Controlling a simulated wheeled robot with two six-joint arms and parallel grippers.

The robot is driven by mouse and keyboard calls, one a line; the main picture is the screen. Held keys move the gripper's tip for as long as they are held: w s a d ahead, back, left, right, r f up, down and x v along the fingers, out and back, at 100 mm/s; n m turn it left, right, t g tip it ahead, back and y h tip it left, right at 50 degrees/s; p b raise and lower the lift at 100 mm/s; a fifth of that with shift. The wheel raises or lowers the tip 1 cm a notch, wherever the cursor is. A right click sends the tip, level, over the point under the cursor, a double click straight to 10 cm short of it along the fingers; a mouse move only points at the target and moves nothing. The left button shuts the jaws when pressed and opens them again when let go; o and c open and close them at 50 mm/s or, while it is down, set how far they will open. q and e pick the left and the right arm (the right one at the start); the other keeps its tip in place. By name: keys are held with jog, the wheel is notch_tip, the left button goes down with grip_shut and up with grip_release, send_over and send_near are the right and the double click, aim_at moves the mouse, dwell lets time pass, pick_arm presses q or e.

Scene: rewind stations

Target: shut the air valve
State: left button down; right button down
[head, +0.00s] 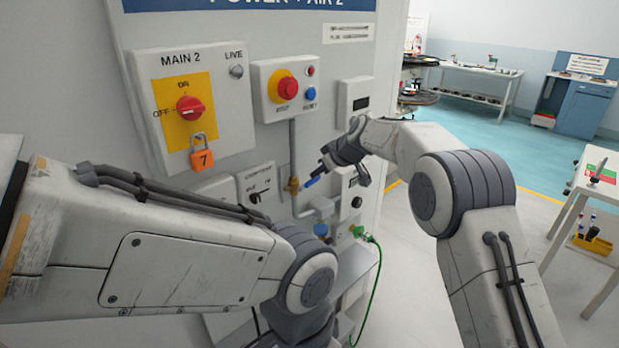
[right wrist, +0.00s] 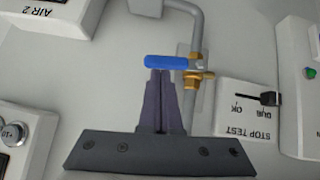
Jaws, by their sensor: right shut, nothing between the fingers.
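The air valve (head: 292,186) is a brass body on a grey vertical pipe. Its blue lever (head: 314,181) points to the right, crosswise to the pipe. In the right wrist view, which is upside down to the panel, the blue lever (right wrist: 168,61) reaches left from the brass body (right wrist: 197,77). My right gripper (right wrist: 160,72) is shut and empty, its fingertips right at the lever's edge; I cannot tell whether they touch. In the head view the right gripper (head: 327,168) is beside the lever. My left arm crosses the lower left; its gripper is out of view.
Close around are the red switch (head: 190,107) with an orange padlock (head: 202,152), the red stop button (head: 286,88) and the stop test box (right wrist: 250,111). A green hose (head: 375,270) hangs from a fitting below. Open floor lies to the right.

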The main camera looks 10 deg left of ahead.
jog(key=shift+w+d+f+b, duration=0.15)
jog(key=shift+w+f+b, duration=0.2)
jog(key=shift+b, duration=0.35)
dwell(0.3)
jog(key=w+r+v, duration=0.2)
jog(key=v, duration=1)
jog(key=shift+s+a+r+b, duration=0.2)
jog(key=shift+s+r+b, duration=0.1)
jog(key=shift+b, duration=0.15)
